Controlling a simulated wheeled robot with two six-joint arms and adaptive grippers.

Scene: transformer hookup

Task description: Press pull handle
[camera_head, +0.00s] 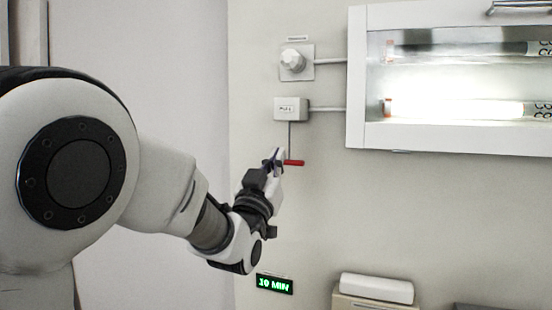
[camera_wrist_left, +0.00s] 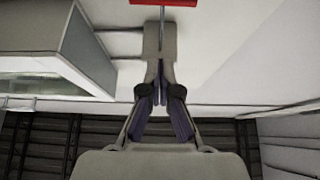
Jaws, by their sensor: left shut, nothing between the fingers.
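The red pull handle (camera_head: 295,162) hangs on a thin cord below a small white pull box (camera_head: 291,108) on the wall. My left gripper (camera_head: 274,157) is at the left end of the handle in the head view and covers part of it. In the left wrist view the red handle (camera_wrist_left: 178,2) shows at the top edge, cut off by the frame, beyond the tips of my left gripper (camera_wrist_left: 162,70). The fingers are shut with nothing held. I cannot tell whether they touch the handle or cord. My right gripper is not in view.
A white rotary knob (camera_head: 293,61) sits above the pull box. A lit glass-fronted cabinet (camera_head: 356,125) with tubes is on the wall to the right. A green-lettered display (camera_head: 275,284) reading 10 MIN is low on the wall. A pale box (camera_head: 376,288) stands at the bottom right.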

